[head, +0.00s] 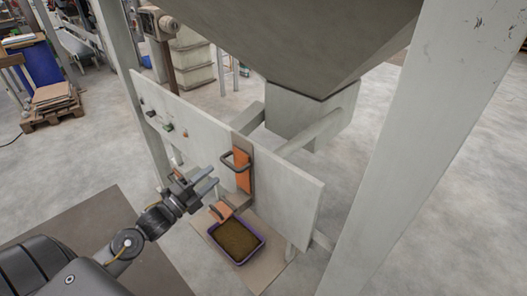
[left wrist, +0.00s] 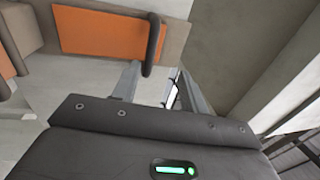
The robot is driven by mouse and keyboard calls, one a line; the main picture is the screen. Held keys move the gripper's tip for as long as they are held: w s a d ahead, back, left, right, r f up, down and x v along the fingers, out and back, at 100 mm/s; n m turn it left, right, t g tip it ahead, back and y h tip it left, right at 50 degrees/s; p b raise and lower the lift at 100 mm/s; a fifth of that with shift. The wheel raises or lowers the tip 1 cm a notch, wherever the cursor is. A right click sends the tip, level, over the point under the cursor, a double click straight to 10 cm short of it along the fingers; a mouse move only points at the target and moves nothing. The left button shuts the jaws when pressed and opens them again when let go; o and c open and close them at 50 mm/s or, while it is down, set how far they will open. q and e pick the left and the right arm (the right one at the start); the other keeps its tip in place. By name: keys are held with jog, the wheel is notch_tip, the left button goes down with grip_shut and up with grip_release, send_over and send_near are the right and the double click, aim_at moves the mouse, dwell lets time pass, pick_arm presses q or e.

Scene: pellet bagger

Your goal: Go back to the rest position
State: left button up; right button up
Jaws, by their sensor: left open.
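My left gripper (head: 211,176) is open and empty in the head view, in front of the pale panel (head: 290,195). Its fingers point toward an orange plate (head: 243,181) with a dark bar handle (head: 229,162), and they look apart from the handle. In the left wrist view, the open fingers (left wrist: 158,84) show nothing between them that they hold. The orange plate (left wrist: 105,32) and the handle (left wrist: 153,45) are above and beyond them there. My right gripper is not in view.
A purple tray (head: 222,250) of brown pellets sits below an orange-edged spout (head: 222,210). A large grey hopper (head: 300,40) hangs above. A pale post (head: 420,140) stands at the right. A pallet with boards (head: 52,105) is at the far left. Open floor lies left of the machine.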

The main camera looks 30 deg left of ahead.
pick_arm(q)
jog(key=shift+f, duration=0.1)
jog(key=s+d+f+n+g+y, duration=0.3)
jog(key=f+n, duration=0.3)
jog(key=s+d+f+n+g+y, duration=0.3)
jog(key=s+d+f+n+g, duration=0.1)
jog(key=f+n, duration=0.15)
jog(key=s+d+f+n+g, duration=0.3)
jog(key=s+d+n+g, duration=0.15)
jog(key=s, duration=0.35)
jog(key=s+d+f+n+g, duration=0.3)
jog(key=s+d+n+g, duration=0.15)
jog(key=s, duration=0.35)
notch_tip(320, 180, down, 27)
jog(key=s+m+g+b, duration=0.1)
jog(key=b, duration=0.1)
jog(key=s+a+f+g+b, duration=0.1)
jog(key=s+a+f, duration=0.2)
jog(key=s+f, duration=1.4)
jog(key=shift+f+b, duration=0.35)
jog(key=shift+f, duration=0.1)
